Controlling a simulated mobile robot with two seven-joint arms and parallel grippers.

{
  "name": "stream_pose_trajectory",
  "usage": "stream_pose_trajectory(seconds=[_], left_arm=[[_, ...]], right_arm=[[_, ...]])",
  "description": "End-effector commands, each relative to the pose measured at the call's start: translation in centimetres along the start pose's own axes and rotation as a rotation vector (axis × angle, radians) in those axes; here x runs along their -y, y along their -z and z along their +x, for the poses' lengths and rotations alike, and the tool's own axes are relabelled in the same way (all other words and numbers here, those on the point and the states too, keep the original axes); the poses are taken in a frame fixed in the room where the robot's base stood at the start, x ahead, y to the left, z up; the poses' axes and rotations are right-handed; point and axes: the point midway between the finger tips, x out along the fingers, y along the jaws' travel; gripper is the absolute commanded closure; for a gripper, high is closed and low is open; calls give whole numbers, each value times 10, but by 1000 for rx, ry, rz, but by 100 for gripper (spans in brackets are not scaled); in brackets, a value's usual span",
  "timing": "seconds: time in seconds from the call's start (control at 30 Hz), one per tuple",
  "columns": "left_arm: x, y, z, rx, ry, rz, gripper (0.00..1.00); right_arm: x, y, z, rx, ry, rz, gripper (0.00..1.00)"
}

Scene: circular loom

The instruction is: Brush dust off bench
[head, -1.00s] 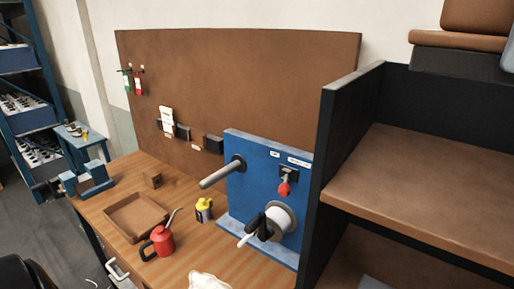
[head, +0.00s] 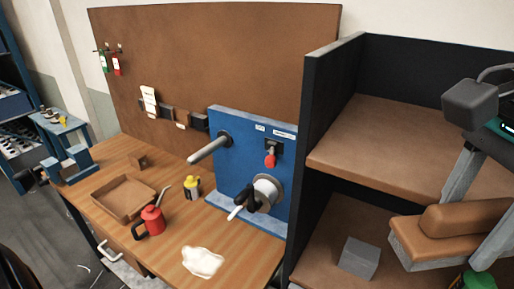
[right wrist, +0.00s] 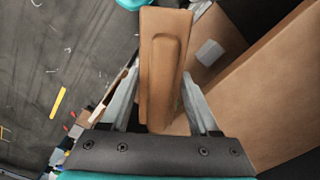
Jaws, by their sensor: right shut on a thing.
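The brush (head: 450,232) has a brown wooden back and a grey bristle block underneath. My right gripper (head: 468,222) is shut on it, at the right of the head view, in front of the shelf unit. In the right wrist view the brush (right wrist: 163,70) sits between the two grey fingers. A white patch of dust (head: 202,262) lies on the front part of the wooden bench (head: 165,255), well left of the brush and apart from it. My left gripper is not in view.
On the bench stand a red oil can (head: 150,221), a shallow wooden tray (head: 122,198), a yellow-topped bottle (head: 192,187) and a blue machine panel (head: 232,160) with a rod and spool. A dark divider (head: 312,160) separates the bench from shelves holding a grey block (head: 358,258).

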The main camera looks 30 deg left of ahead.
Motion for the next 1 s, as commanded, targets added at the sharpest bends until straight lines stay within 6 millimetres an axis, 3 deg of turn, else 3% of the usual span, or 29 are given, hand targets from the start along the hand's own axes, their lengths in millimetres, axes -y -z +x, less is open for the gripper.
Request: stream_pose_trajectory(seconds=[0.03, 0.1, 0.4, 0.6, 0.87, 1.0], left_arm=[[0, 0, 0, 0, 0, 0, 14], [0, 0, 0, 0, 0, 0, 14], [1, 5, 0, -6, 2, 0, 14], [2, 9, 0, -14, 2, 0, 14], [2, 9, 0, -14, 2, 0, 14], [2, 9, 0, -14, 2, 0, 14]], right_arm=[[-8, 4, 24, 6, -8, -62, 90], [-15, 9, 52, 6, -8, -149, 90], [-50, 30, 175, 10, -10, -522, 90], [-67, 43, 244, 7, -8, -739, 90], [-86, 57, 317, 4, -6, -968, 90], [-78, 50, 312, 0, 9, -983, 90]])
